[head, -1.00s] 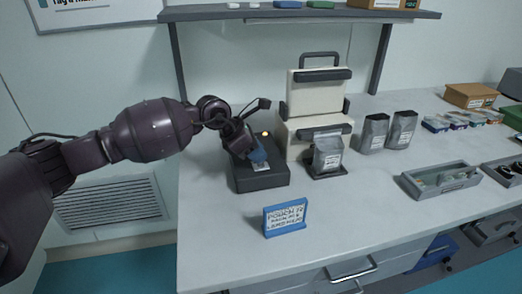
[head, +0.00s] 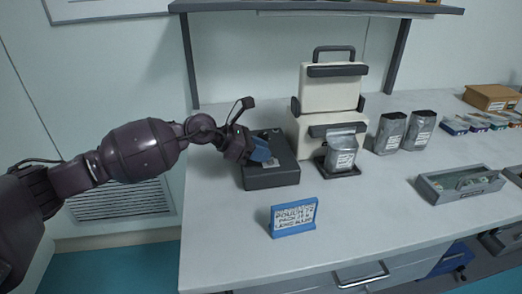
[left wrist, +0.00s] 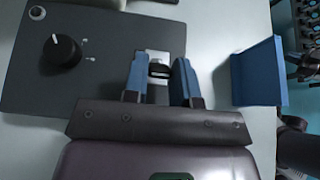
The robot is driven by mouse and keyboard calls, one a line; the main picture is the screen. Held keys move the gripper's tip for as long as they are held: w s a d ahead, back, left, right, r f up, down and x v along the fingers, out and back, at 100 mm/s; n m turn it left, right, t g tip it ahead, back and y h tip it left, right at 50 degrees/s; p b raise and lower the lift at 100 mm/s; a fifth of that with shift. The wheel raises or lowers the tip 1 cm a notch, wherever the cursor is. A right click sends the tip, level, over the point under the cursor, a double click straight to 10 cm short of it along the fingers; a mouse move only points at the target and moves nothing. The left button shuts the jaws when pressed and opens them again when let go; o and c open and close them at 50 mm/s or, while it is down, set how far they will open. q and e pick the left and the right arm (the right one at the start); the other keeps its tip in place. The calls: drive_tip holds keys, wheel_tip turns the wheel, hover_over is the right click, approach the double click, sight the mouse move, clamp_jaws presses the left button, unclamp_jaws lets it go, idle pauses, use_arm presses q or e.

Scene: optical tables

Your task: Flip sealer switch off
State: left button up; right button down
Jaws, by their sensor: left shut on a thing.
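The sealer's dark control box (head: 270,178) sits on the bench left of the cream sealer (head: 328,92). In the left wrist view its top (left wrist: 100,28) shows a black knob (left wrist: 62,50), a small round lamp (left wrist: 37,13) that looks unlit, and a black switch (left wrist: 160,69) on a metal plate. My left gripper (head: 262,153) is over the box. In the left wrist view its blue fingers (left wrist: 160,80) stand on either side of the switch, shut on it. The switch's lower part is partly hidden. My right gripper is not in view.
A blue-framed sign (head: 294,217) stands in front of the box. A grey pouch (head: 341,152) stands at the sealer's front. Two more pouches (head: 391,132) and a grey tray (head: 460,186) are to the right.

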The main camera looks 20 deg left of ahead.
use_arm(q)
drive_tip(key=o, duration=0.9)
drive_tip(key=p+v, duration=0.1)
drive_tip(key=v, duration=0.9)
drive_tip(key=shift+s+a+r, duration=0.2)
drive_tip(key=shift+a+r, duration=0.05)
